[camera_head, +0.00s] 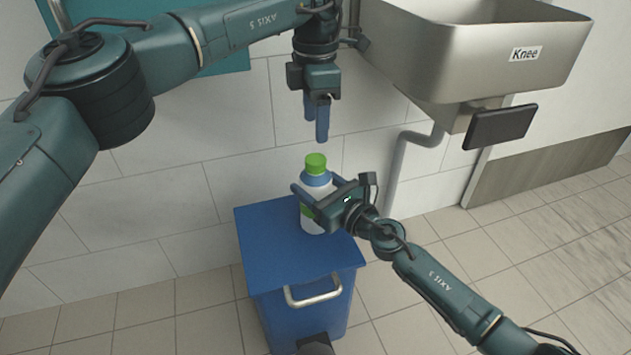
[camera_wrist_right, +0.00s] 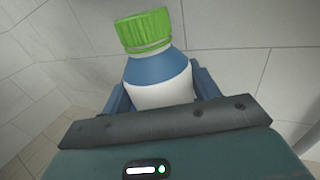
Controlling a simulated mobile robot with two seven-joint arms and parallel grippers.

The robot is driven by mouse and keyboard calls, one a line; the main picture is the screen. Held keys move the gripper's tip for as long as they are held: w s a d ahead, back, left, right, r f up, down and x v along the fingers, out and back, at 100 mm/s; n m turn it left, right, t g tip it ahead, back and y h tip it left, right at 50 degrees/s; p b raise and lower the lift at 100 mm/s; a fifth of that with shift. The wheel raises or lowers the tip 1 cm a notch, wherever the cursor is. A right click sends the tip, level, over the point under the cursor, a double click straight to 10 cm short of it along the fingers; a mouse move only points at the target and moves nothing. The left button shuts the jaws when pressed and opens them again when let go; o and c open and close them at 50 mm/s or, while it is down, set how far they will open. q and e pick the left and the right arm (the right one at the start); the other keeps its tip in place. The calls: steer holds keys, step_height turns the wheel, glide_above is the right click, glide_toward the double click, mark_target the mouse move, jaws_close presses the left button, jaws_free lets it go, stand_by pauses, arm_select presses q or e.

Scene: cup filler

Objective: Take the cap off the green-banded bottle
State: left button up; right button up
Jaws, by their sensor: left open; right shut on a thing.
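A white bottle (camera_head: 313,220) with blue shoulders and a green band stands upright on the blue bin's lid in the head view. Its green cap (camera_head: 316,162) is on top; the cap also shows in the right wrist view (camera_wrist_right: 144,30). My right gripper (camera_head: 317,192) is shut on the bottle's body, with its fingers on either side below the cap. The bottle body (camera_wrist_right: 160,88) fills the gap between them in the right wrist view. My left gripper (camera_head: 316,138) is open and empty, pointing down above the cap and apart from it.
The blue bin (camera_head: 262,235) with a metal handle (camera_head: 313,292) stands against the tiled wall. A steel sink (camera_head: 470,50) labelled Knee hangs at the upper right, with a dark pad (camera_head: 502,127) and a grey pipe (camera_head: 400,165) below. Tiled floor lies around.

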mark_target(315, 159)
arm_select(q)
steer(key=shift+m, duration=0.5)
arm_select(e)
jaws_close()
arm_select(q)
steer(key=m, duration=0.7)
steer(key=shift+m, duration=0.3)
steer(key=m, duration=0.8)
steer(key=shift+m, duration=0.3)
steer(key=shift+f, duration=4.05)
